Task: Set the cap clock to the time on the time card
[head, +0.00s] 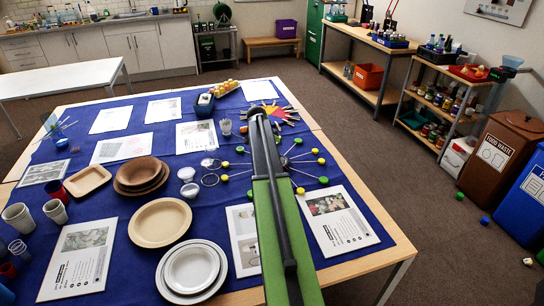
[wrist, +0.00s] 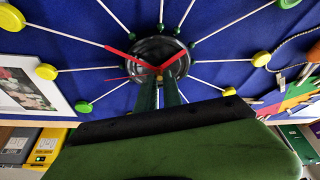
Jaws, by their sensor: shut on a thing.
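The cap clock lies on the blue cloth, with yellow and green caps on white sticks around a dark round hub (wrist: 150,48). In the wrist view a long red hand (wrist: 120,52) points up-left from the hub, a short red one (wrist: 167,65) points right, and a thin red line runs left. In the head view my arm covers the hub, and caps such as a green cap (head: 323,180) show on both sides. My gripper (wrist: 160,80) is shut at the hub's near edge, on a clock part I cannot make out. I cannot tell which card is the time card.
Several printed cards (head: 345,222) lie around the clock. Plates (head: 160,223), bowls and cups crowd the left of the table. A colourful fan-shaped piece (wrist: 290,98) lies close on the right in the wrist view. Bins (head: 503,150) stand at the right.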

